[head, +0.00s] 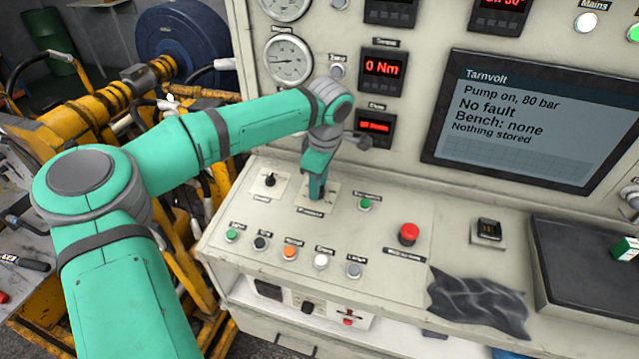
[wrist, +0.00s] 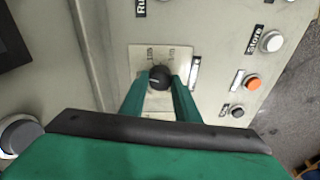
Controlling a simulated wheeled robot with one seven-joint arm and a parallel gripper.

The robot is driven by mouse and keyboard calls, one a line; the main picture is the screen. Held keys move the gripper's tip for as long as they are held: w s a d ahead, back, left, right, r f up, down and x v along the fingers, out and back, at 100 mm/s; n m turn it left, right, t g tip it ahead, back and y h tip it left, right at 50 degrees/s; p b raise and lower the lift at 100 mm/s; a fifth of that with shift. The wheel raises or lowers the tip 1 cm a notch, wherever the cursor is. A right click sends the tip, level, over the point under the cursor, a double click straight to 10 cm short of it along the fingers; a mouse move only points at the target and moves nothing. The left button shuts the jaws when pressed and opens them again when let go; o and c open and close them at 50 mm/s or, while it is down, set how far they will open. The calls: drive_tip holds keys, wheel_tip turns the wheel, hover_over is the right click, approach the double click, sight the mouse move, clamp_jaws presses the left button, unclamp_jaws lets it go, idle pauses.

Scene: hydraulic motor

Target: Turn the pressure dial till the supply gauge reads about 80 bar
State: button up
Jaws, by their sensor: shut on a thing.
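The pressure dial (wrist: 159,78) is a small black knob on a pale square plate with printed marks, seen in the wrist view. My gripper (wrist: 160,88) is shut on it from above, one green finger on each side. In the head view my gripper (head: 316,193) points down at the dial's plate (head: 331,196) and hides the dial. The screen (head: 530,118) reads "Pump on, 80 bar", "No fault", "Bench: none", "Nothing stored". Two round white gauges stand on the upright panel; the lower gauge (head: 288,60) has a needle, but its figures are too small to read.
A second black knob (head: 270,180) sits left of my gripper and a green button (head: 365,204) right of it. A row of coloured buttons (head: 290,252) runs in front. A red stop button (head: 408,233) and a dark cloth (head: 478,303) lie to the right.

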drive_tip(key=shift+s+d+f, duration=0.1)
drive_tip(key=shift+d, duration=0.1)
drive_tip(key=o, duration=0.9)
drive_tip(key=shift+o, duration=0.7)
drive_tip(key=shift+a, duration=0.2)
wheel_tip(320, 180, up, 11)
drive_tip(key=s, duration=0.1)
drive_tip(key=shift+s+d, duration=0.25)
drive_tip(key=shift+d, duration=0.2)
drive_tip(key=shift+a+f, duration=0.15)
drive_tip(key=shift+a, duration=0.05)
